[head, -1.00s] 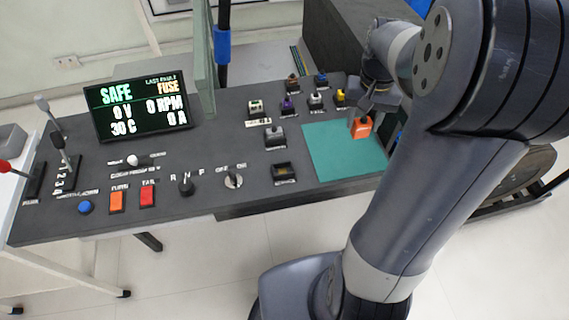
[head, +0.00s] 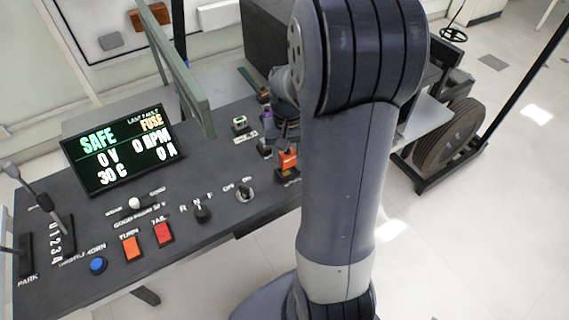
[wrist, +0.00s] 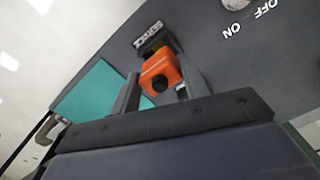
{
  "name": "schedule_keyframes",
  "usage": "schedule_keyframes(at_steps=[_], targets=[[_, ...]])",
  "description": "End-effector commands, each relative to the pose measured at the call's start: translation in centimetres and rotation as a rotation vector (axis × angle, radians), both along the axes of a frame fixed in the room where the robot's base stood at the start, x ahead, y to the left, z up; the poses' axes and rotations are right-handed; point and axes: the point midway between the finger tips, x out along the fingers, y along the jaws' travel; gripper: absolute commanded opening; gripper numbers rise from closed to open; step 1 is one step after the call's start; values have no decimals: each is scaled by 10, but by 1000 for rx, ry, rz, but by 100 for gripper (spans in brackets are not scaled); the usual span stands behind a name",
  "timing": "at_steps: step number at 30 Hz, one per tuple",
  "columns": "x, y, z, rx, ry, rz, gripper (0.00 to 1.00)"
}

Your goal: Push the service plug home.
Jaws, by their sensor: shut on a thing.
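The orange service plug (head: 288,160) is held by my gripper (head: 286,145) at the dark service socket (head: 288,175) on the console. In the wrist view the plug (wrist: 160,68) sits between the two fingers of my gripper (wrist: 158,76), with a dark round knob facing the camera. The socket (wrist: 153,42) shows just beyond the plug, beside a "SERVICE" label. The plug overlaps the socket in both views; I cannot tell how deep it sits. My arm hides part of the console's right side in the head view.
The teal mat (wrist: 92,92) lies left of the plug in the wrist view. The OFF/ON rotary switch (head: 244,190) is left of the socket in the head view. The screen (head: 118,148) reads SAFE, 0 V.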

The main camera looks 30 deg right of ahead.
Motion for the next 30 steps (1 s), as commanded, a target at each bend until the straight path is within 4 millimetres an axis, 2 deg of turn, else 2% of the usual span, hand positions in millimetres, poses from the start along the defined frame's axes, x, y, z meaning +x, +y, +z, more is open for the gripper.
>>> schedule_keyframes(at_steps=[9,21,22,30], targets=[[0,0,-38,1,2,0,20],[0,0,-45,0,-1,0,20],[0,0,-45,0,-1,0,44],[0,0,-44,0,-1,0,65]])
